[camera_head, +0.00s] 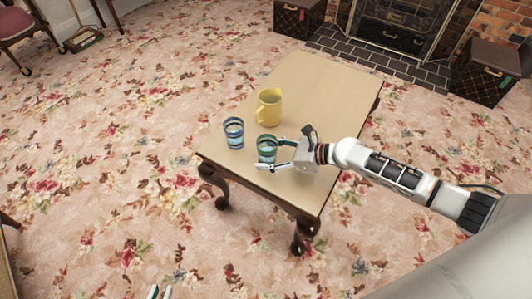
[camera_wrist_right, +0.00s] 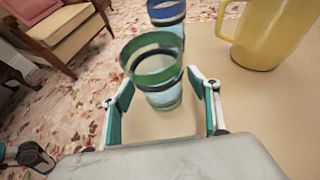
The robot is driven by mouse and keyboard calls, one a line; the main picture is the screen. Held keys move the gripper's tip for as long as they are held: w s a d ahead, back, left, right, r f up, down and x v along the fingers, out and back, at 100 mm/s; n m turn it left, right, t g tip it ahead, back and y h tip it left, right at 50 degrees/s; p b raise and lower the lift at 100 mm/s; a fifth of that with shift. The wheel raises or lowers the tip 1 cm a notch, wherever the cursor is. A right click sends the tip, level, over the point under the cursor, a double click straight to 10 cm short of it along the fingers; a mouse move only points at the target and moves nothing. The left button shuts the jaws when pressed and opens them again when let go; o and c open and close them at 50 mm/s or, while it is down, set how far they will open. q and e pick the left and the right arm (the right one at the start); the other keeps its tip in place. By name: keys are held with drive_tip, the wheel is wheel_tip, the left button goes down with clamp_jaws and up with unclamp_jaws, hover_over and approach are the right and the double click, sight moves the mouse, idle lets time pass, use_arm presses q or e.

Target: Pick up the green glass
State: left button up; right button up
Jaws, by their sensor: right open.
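The green glass (camera_head: 266,147) stands upright on the wooden table near its front edge. It has green and dark bands around its upper part. My right gripper (camera_head: 268,153) is open, with one finger on either side of the glass. In the right wrist view the green glass (camera_wrist_right: 158,75) stands between the spread fingertips (camera_wrist_right: 158,82); I cannot tell whether either finger touches it. My left gripper (camera_head: 160,292) shows only as fingertips at the bottom edge of the head view, away from the table.
A blue-banded glass (camera_head: 234,133) stands just left of the green glass. A yellow mug (camera_head: 269,108) stands behind it. The table (camera_head: 325,85) is bare toward the back. Dark chests and the fireplace are beyond, and an armchair (camera_wrist_right: 60,30) stands on the carpet.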

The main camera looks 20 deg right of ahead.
drive_tip(key=shift+w+a, duration=0.25)
drive_tip(key=shift+c, duration=0.4)
drive_tip(key=c, duration=1.3)
drive_tip(key=shift+c, duration=0.2)
